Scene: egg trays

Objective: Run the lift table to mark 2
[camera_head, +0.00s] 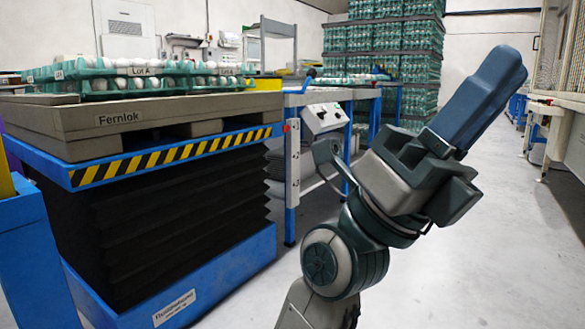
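The lift table has a blue platform edge with yellow-black stripes (170,157), black bellows (160,225) and a blue base (190,290). Its platform stands raised, with the bellows stretched out. A white strip with small marks (293,165) and a red top stands upright at its right; the marks are too small to read surely. Behind it is a grey control box (325,118) with buttons. My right gripper (505,70) points up and right, in front of the aisle and away from the table. Its fingers look like one blue block, and I see no gap. My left gripper is out of view.
A grey pallet marked Fernlok (100,120) lies on the platform, bearing green egg trays (135,82) labelled Lot A. Tall stacks of egg trays (385,38) stand behind. A blue and yellow structure (35,260) is at the left edge. Floor at the right is clear.

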